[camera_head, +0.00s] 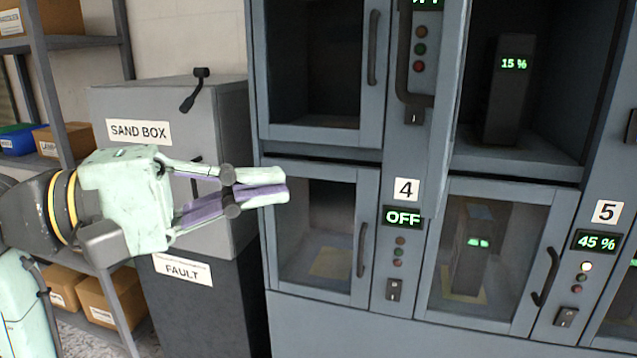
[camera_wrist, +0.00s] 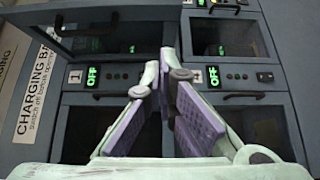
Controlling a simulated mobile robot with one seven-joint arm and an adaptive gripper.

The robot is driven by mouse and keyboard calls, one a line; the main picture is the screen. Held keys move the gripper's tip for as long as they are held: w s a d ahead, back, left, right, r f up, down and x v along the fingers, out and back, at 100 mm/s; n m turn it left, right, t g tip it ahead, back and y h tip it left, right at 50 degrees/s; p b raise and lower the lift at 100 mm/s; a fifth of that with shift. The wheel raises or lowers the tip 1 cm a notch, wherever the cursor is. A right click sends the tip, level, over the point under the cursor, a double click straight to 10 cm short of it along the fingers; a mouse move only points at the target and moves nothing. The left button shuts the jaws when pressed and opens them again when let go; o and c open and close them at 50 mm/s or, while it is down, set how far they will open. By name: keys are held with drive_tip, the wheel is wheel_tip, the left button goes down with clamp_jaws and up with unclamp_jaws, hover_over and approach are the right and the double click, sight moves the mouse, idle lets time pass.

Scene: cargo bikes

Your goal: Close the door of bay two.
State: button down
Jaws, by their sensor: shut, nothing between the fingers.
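Bay two (camera_head: 520,140) is the upper bay right of the "OFF" column, judging by the labels 4 and 5 below; its own number is not visible. It stands open, with a dark battery block (camera_head: 507,95) marked 15 % inside. Its door (camera_head: 452,80) is swung outward at the bay's left side, seen nearly edge-on, with a dark handle (camera_head: 403,60) on its outer face. In the wrist view a door panel (camera_wrist: 120,14), apparently this one, juts out at the top. My gripper (camera_head: 276,188) is shut and empty, left of the door and lower, before the lower left bay.
Bay four's door (camera_head: 315,283) and bay five's door (camera_head: 490,312) are closed. The upper left bay (camera_head: 310,60) has a handle on its right. A grey sand box (camera_head: 215,110) stands behind my gripper. Shelves with boxes (camera_head: 90,40) are at the left.

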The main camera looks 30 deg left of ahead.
drive_tip(key=w+d+p, duration=0.3)
drive_tip(key=w+d, duration=0.4)
drive_tip(key=d, duration=0.2)
drive_tip(key=shift+w+d, duration=0.25)
drive_tip(key=shift+w, duration=0.05)
drive_tip(key=shift+d, duration=0.15)
